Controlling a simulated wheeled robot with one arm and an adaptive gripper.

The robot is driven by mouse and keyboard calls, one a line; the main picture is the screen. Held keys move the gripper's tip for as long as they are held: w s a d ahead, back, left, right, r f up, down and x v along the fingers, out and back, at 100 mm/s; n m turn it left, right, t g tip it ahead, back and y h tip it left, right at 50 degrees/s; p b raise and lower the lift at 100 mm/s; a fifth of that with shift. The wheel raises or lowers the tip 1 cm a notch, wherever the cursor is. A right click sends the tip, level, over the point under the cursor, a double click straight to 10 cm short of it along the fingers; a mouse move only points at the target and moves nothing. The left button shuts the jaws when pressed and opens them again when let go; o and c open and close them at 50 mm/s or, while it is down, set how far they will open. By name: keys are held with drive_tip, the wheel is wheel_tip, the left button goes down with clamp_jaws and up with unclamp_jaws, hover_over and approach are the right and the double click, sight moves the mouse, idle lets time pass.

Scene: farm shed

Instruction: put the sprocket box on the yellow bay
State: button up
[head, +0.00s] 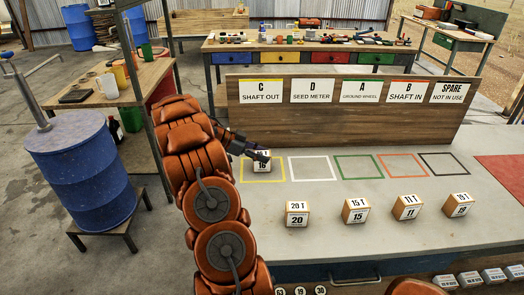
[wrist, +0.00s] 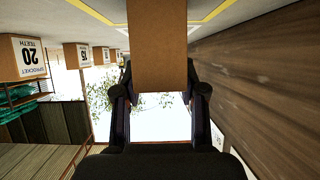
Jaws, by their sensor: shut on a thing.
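My gripper (head: 258,154) reaches over the yellow bay (head: 277,179) at the left end of the bench's row of outlined bays. It is shut on a small brown sprocket box (head: 262,167), whose white label seems to read 16. In the head view the box is upright inside the yellow outline. The fingers cover its top edge. In the wrist view the held box (wrist: 157,45) is between the two fingers, with yellow lines (wrist: 212,12) on both sides. I cannot tell whether its underside touches the bench.
Boxes marked 20 (head: 297,214), 15 (head: 356,210), 11 (head: 407,207) and 19 (head: 458,205) stand in front of the bays. White (head: 294,168), green (head: 340,168), orange (head: 383,166) and black (head: 425,165) bays are empty. A wooden sign board (head: 340,120) rises behind.

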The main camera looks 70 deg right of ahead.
drive_tip(key=shift+f, duration=0.1)
drive_tip(key=o, duration=1.2)
drive_tip(key=shift+r, duration=0.2)
drive_tip(key=shift+w+a, duration=0.1)
drive_tip(key=shift+w, duration=0.2)
drive_tip(key=shift+b+v, duration=1.85)
drive_tip(key=shift+v, duration=3.9)
drive_tip(key=shift+r, duration=0.1)
